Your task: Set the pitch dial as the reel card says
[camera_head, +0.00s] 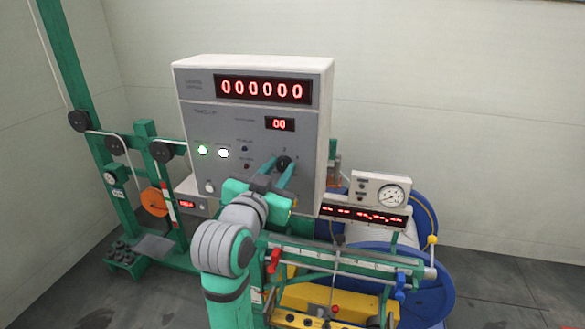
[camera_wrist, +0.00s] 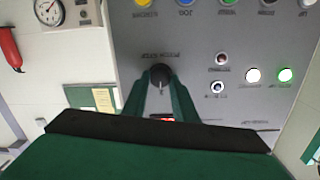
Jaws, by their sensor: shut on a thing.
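The pitch dial (camera_wrist: 160,76) is a black round knob with a pale pointer line on the grey control panel (camera_head: 190,110). In the wrist view my gripper (camera_wrist: 161,82) has its two green fingers closed on the knob's sides. In the head view my gripper (camera_head: 283,172) reaches the dial (camera_head: 284,162) at the panel's lower right. A pale card (camera_wrist: 103,99) on a green backing shows left of the dial in the wrist view; its writing is too small to read, and I cannot tell if it is the reel card.
The panel has a large red display (camera_head: 262,89) reading 000000 and a small display (camera_head: 280,124). Lit green (camera_head: 202,150) and white (camera_head: 223,153) buttons sit left of the dial. A gauge (camera_head: 391,196) stands at the right, above a blue drum (camera_head: 432,300).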

